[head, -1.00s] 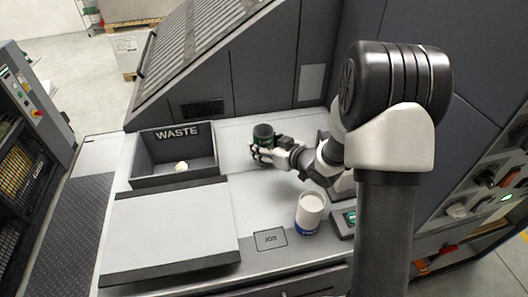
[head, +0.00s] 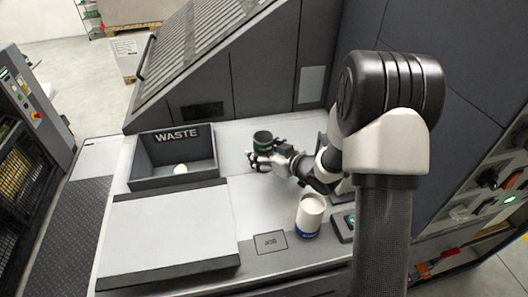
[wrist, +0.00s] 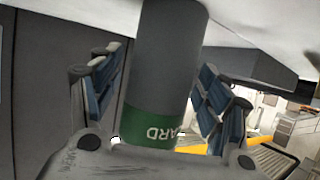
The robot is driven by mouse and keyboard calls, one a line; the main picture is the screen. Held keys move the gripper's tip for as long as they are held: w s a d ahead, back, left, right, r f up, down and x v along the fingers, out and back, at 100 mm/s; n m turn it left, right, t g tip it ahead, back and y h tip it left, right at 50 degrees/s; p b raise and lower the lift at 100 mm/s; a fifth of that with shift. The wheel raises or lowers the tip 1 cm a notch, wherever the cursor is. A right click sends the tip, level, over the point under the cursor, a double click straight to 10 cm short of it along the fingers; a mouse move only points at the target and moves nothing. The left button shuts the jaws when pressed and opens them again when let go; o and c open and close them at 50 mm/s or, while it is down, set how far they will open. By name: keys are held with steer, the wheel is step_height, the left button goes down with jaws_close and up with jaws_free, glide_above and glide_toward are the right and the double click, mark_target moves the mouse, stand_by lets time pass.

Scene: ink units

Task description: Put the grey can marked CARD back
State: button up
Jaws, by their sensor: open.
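The grey can (head: 262,141) marked CARD, with a green band, is upright at the middle of the light counter, right of the waste bin. My gripper (head: 262,159) is around it from the right, near counter height. In the wrist view, the can (wrist: 165,55) is between my two spread blue-padded fingers, and the lettering on its green band appears upside down. A gap shows between the can and the left finger; contact on the right side is hard to judge.
A grey bin marked WASTE (head: 207,165) with a small pale object (head: 180,169) inside is at the left. A white can with a blue band (head: 310,216) stands front right, beside a marked square (head: 270,243). A raised light panel (head: 165,232) fills the front left.

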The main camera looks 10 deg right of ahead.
steer(key=shift+r, duration=0.15)
steer(key=shift+s+d+r+p, duration=0.2)
steer(key=shift+s+p, duration=0.05)
steer(key=shift+p, duration=0.05)
steer(key=s+d+r+m+g+h+p, duration=0.1)
steer(key=s+d+r+m+g+h, duration=0.1)
steer(key=s+d+r+h, duration=0.45)
steer(key=s+d+r+m+g+h+p, duration=0.1)
steer(key=s+d+r+m+h+p, duration=0.15)
steer(key=s+r, duration=0.75)
steer(key=s+a+r+g+y, duration=0.1)
steer(key=s+a, duration=0.3)
steer(key=s, duration=0.5)
steer(key=s+a+r+g+y, duration=0.1)
steer(key=s+a, duration=0.4)
steer(key=s, duration=0.5)
steer(key=shift+s+a+m+g+y+b, duration=0.15)
steer(key=shift+a+m+g+y+b, duration=0.25)
steer(key=shift+g, duration=0.8)
steer(key=shift+d+r, duration=0.1)
steer(key=shift+d, duration=0.05)
steer(key=shift+c, duration=0.2)
